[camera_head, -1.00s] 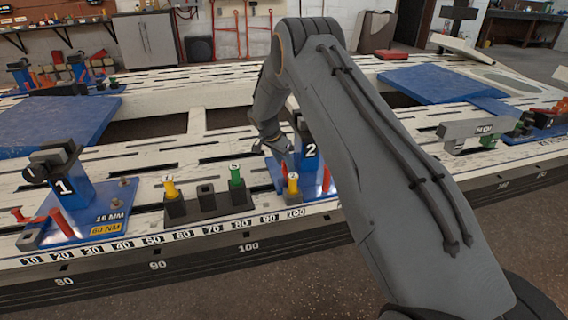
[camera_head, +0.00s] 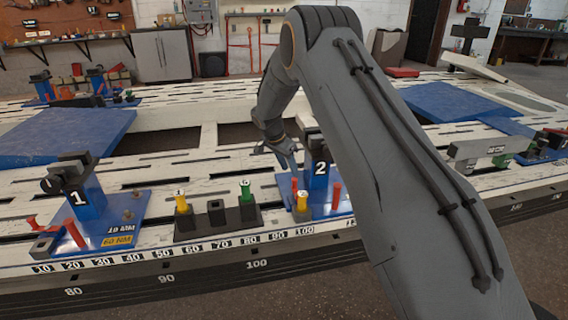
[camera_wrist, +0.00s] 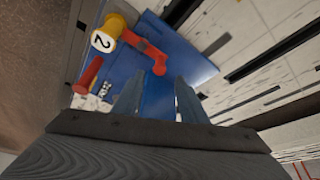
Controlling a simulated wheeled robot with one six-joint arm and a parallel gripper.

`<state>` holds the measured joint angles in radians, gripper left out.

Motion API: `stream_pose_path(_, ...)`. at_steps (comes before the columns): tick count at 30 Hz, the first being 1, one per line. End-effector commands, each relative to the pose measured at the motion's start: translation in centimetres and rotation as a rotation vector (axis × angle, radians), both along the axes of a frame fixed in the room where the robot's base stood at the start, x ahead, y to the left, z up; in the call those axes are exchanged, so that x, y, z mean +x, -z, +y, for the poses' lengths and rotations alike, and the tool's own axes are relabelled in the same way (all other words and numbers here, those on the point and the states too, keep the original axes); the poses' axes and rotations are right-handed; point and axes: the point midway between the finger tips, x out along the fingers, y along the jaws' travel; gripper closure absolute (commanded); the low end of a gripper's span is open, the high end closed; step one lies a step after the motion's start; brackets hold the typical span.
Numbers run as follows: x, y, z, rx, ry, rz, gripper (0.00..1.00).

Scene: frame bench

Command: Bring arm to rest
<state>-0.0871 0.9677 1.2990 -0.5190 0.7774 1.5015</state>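My gripper (camera_head: 285,162) hangs above the blue fixture plate of stand 2 (camera_head: 318,170), left of its numbered post. In the wrist view, my gripper's two fingers (camera_wrist: 158,100) stand apart with blue plate visible between them and nothing held. A yellow piece with a white cap marked 2 (camera_wrist: 104,38) stands on that plate beside red parts (camera_wrist: 145,52). The same yellow piece (camera_head: 303,201) shows in the head view, near the plate's front edge. My arm reaches forward and bends down to the gripper.
A black holder (camera_head: 218,221) carries a yellow piece (camera_head: 182,203) and a green piece (camera_head: 246,192), with its middle spot without a coloured piece. Blue stand 1 (camera_head: 84,197) is at left. A grey bracket (camera_head: 488,148) stands at right. The white slotted frame bench (camera_head: 160,173) spreads below.

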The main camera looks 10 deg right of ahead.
Motion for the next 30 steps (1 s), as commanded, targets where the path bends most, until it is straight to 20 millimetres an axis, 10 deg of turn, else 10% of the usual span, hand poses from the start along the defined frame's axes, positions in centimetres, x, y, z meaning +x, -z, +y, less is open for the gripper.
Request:
stream_pose_path(11,-7.7,-8.7,4.7,0.032,-0.256,0.109,0.61)
stream_pose_path(30,-35.0,-20.0,11.5,0.142,-0.943,0.308,0.61)
